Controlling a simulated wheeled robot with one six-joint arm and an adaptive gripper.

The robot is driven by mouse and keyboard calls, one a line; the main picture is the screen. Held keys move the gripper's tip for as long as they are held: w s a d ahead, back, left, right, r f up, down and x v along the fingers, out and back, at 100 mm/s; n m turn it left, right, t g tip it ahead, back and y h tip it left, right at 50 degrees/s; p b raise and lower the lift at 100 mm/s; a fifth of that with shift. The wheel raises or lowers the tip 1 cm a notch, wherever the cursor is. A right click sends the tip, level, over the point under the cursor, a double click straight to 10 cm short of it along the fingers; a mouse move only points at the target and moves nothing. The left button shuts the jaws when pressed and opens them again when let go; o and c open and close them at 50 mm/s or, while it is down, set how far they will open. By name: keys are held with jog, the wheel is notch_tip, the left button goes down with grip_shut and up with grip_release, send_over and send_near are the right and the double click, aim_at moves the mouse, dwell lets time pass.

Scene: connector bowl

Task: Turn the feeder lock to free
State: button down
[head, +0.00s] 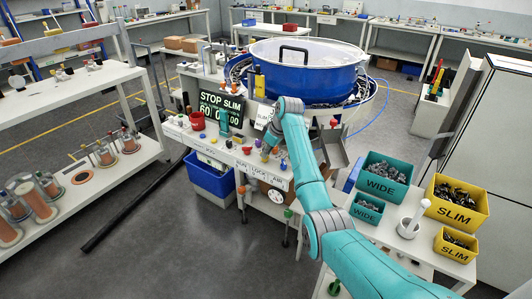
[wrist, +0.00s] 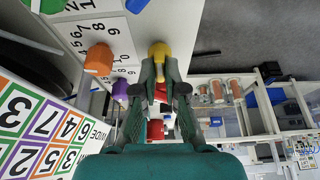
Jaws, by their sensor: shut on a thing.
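My gripper (wrist: 160,75) is shut on a yellow knob (wrist: 159,50) in the wrist view; the knob's head shows between the fingertips. In the head view my gripper (head: 268,146) is low over the bench panel in front of the blue bowl feeder (head: 300,80). The bench's front edge (head: 262,172) carries small lettering, part of which seems to read LOCK. Whether the yellow knob is the feeder lock, and which position it points to, I cannot tell. An orange knob (wrist: 98,59) and a purple knob (wrist: 120,90) stand to its left in the wrist view.
A red cup (head: 197,121) stands left on the bench. Teal WIDE bins (head: 385,175) and yellow SLIM bins (head: 457,200) stand at right. A blue bin (head: 208,178) sits below the bench. Open floor lies at front left.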

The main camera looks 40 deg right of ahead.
jog(key=n+y, duration=0.1)
jog(key=n, duration=0.2)
jog(key=shift+w+d+n+g, duration=0.1)
jog(key=shift+d+n+g, duration=0.05)
jog(key=shift+n+g, duration=0.2)
jog(key=shift+w+d+n+g+y, duration=0.1)
jog(key=shift+n+g+y, duration=0.5)
jog(key=shift+n, duration=1.25)
jog(key=c, duration=1.2)
grip_release()
jog(key=shift+c, duration=0.2)
jog(key=v, duration=1.2)
